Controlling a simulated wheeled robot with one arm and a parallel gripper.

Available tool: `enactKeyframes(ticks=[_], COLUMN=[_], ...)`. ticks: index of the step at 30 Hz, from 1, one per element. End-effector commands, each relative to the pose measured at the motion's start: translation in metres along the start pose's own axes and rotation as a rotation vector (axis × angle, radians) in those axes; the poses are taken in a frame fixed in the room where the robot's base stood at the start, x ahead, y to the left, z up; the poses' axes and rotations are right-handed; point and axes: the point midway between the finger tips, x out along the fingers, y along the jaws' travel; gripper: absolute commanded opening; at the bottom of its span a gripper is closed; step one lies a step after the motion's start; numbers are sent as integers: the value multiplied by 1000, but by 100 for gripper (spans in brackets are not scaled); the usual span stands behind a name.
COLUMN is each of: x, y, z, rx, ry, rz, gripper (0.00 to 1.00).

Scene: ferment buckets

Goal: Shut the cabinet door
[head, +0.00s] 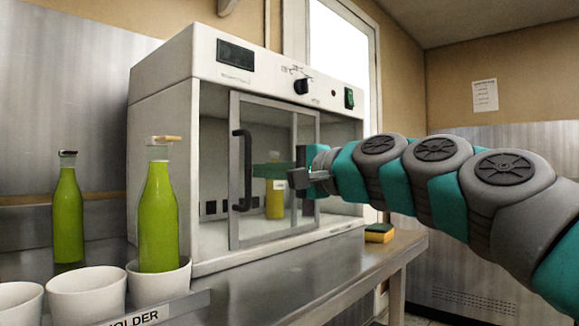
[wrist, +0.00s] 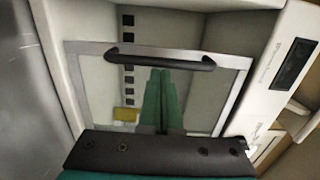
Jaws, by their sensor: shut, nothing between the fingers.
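The white cabinet (head: 165,120) stands on a metal bench. Its glass door (head: 235,225) has a grey frame and a black upright handle (head: 240,170) near its left side. Bare opening shows on both sides of the door, so it stands partly open. The door (wrist: 235,90) and handle (wrist: 160,57) also show in the wrist view. My gripper (head: 256,171) is at the door's right part, fingers pointing left. In the wrist view my green fingers (wrist: 165,72) are together and empty, ending just below the handle. I cannot tell whether they touch the glass.
A yellow-green bottle (head: 275,204) stands inside the cabinet. Two green bottles (head: 67,215) (head: 158,225) stand to the left, the nearer one in a white cup (head: 160,284). More white cups (head: 87,294) are in front. A yellow sponge (head: 379,236) lies on the bench (head: 345,268) at right.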

Motion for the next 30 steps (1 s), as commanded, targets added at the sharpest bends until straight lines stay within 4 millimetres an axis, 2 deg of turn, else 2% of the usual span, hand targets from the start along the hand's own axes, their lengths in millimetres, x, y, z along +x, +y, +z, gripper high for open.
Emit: enactKeyframes(ticks=[1, 3, 9, 12, 18, 30], x=[-1, 1, 2, 2, 3, 4], y=[-4, -2, -2, -2, -1, 0], z=[13, 27, 56, 64, 72, 73], rx=[-2, 0, -1, -1, 0, 1], ry=[-4, -6, -4, -1, 0, -3], rz=[-1, 2, 1, 0, -1, 0], gripper=[0, 0, 0, 0, 0, 0])
